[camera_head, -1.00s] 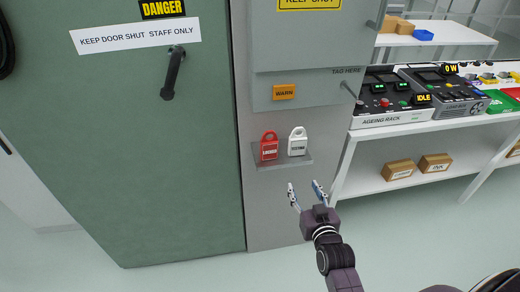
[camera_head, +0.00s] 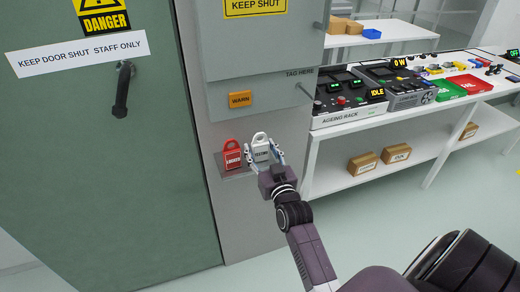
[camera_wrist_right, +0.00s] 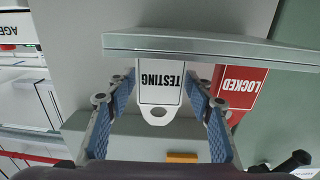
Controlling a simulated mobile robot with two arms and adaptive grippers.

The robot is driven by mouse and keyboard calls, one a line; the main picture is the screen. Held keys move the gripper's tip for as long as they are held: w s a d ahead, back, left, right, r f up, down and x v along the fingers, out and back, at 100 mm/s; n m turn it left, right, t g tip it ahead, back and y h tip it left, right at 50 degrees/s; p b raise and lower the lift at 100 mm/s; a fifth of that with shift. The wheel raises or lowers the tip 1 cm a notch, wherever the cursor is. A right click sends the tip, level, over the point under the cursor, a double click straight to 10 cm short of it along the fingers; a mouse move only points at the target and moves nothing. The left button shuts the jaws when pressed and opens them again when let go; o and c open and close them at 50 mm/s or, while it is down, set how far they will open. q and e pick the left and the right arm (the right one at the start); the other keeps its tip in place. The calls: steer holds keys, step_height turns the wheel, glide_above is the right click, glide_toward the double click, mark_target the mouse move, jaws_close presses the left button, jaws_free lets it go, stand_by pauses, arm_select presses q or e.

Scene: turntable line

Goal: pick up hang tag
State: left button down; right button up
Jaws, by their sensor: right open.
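A white hang tag marked TESTING (camera_head: 260,154) stands upright on a small grey ledge (camera_head: 237,174) on the cabinet front. A red tag marked LOCKED (camera_head: 232,155) stands beside it on the left. My right gripper (camera_head: 265,157) is open at the white tag, with a finger on each side of it. In the right wrist view the picture is upside down, and the white tag (camera_wrist_right: 160,82) sits between the blue-padded fingers with visible gaps. The red tag (camera_wrist_right: 240,88) lies outside the fingers there. My left gripper is not in view.
An orange WARN plate (camera_head: 241,99) and a peg (camera_head: 304,88) under the words TAG HERE are above the ledge. A green door (camera_head: 150,170) is on the left. A white bench (camera_head: 400,118) with an ageing rack and bins is on the right.

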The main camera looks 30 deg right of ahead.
mark_target(261, 134)
steer(key=shift+w+d, duration=0.1)
steer(key=shift+w, duration=0.2)
steer(key=shift+s, duration=0.1)
steer(key=shift+c, duration=0.7)
steer(key=c, duration=0.8)
steer(key=shift+s+r+p, duration=0.15)
steer(key=shift+r+p, duration=0.45)
steer(key=shift+p, duration=0.3)
step_height(261, 134, up, 6)
steer(key=p, duration=0.6)
steer(key=shift+r+p, duration=0.2)
steer(key=shift+p, duration=0.15)
steer(key=p+v, duration=0.6)
steer(key=v, duration=1.3)
steer(key=shift+s+d+f, duration=0.15)
steer(key=shift+s+d, duration=0.1)
steer(key=shift+s, duration=0.15)
